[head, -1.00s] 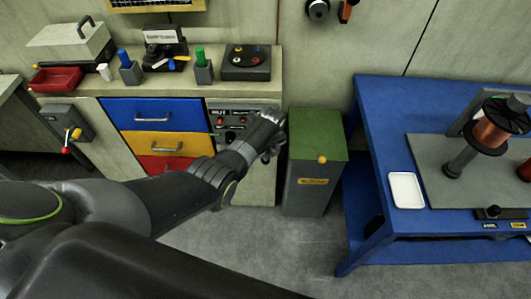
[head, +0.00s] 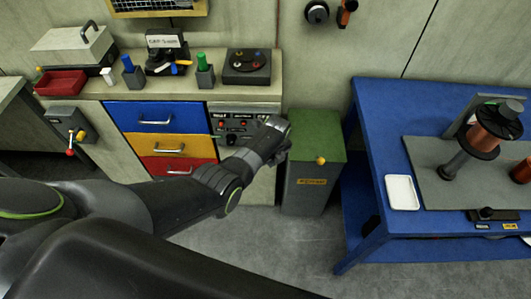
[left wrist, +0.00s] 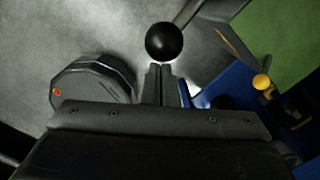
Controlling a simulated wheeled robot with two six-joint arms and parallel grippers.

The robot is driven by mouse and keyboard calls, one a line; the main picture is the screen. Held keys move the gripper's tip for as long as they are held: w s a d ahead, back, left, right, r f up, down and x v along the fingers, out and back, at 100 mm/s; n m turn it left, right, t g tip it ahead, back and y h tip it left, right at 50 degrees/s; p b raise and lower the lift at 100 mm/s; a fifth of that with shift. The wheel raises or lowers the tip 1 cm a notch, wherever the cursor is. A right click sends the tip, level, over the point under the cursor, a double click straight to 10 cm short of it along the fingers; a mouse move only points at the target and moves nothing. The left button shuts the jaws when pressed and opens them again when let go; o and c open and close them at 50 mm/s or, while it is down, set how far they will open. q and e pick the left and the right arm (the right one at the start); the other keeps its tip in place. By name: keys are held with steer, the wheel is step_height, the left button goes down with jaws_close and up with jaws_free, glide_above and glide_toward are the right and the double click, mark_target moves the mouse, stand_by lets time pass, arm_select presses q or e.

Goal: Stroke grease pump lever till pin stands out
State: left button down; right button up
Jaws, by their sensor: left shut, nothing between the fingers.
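In the left wrist view a black ball knob (left wrist: 164,42) sits just beyond the tips of my left gripper (left wrist: 158,70). A thin grey rod seems to run from behind the ball to the upper right. The fingers are shut with nothing between them; I cannot tell whether they touch the ball. In the head view my left gripper (head: 282,152) is in front of the cabinet's right edge, beside the green-topped bin; the arm hides its fingers and the ball. I cannot make out the pump body or its pin. My right gripper is out of view.
The grey bin (head: 306,192) with a green lid and yellow knob stands right of my gripper. A blue table (head: 362,235) is farther right. A drawer cabinet (head: 240,93) is behind; a grey lever box (head: 66,114) is at its left. Grey floor is clear in front.

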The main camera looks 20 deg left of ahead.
arm_select(q)
step_height(320, 180, up, 17)
steer(key=s+d+p, duration=0.1)
steer(key=shift+d, duration=0.25)
stand_by(0.3)
steer(key=shift+s, duration=0.1)
stand_by(0.8)
